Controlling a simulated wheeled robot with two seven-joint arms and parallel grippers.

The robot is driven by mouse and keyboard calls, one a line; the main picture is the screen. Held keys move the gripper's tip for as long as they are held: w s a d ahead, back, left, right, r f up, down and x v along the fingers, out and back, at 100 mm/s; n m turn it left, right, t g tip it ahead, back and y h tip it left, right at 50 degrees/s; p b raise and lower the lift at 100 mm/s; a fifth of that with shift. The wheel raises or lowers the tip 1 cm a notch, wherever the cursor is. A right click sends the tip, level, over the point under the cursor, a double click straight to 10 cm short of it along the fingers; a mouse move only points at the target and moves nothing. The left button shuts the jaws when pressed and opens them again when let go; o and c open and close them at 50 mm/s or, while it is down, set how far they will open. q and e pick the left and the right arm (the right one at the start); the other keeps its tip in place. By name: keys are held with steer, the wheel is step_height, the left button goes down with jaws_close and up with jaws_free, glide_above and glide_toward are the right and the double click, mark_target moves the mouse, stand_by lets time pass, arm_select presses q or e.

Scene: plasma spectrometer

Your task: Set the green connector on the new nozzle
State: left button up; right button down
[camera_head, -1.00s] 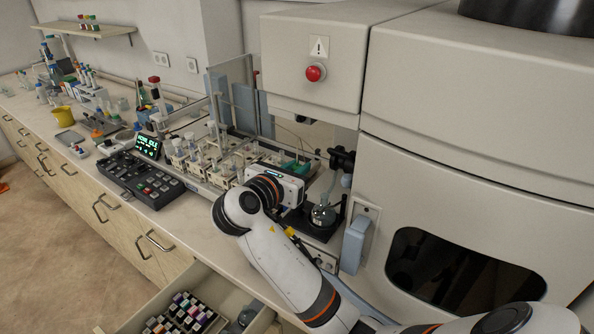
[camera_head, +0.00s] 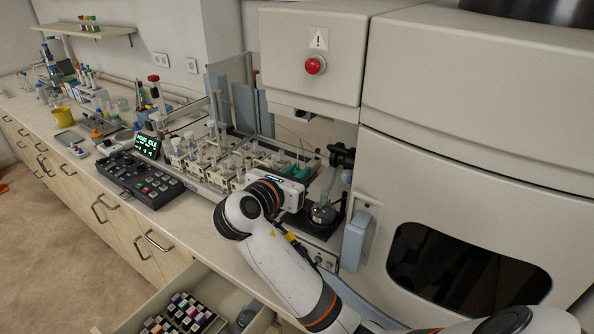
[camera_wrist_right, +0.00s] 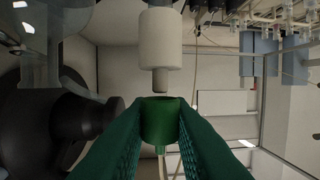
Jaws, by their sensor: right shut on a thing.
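The green connector (camera_wrist_right: 160,122) is a short open cylinder with a thin stem, held between the two fingers of my right gripper (camera_wrist_right: 160,132) in the right wrist view. A white cylinder with a narrow grey tip, which looks like the nozzle (camera_wrist_right: 160,42), lies in line with the connector. My left gripper is not in view.
A round glass flask (camera_head: 322,213) stands on a dark base just right of my gripper. Racks of vials (camera_head: 205,160) stand to its left. A black keypad unit (camera_head: 140,180) lies on the counter, and an open drawer (camera_head: 185,315) is below.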

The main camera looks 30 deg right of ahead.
steer(key=shift+f, duration=0.7)
steer(key=c, duration=1.2)
jaws_free()
steer(key=shift+c, duration=0.2)
steer(key=b+v, duration=0.2)
steer(key=v, duration=1)
steer(key=shift+f, duration=0.1)
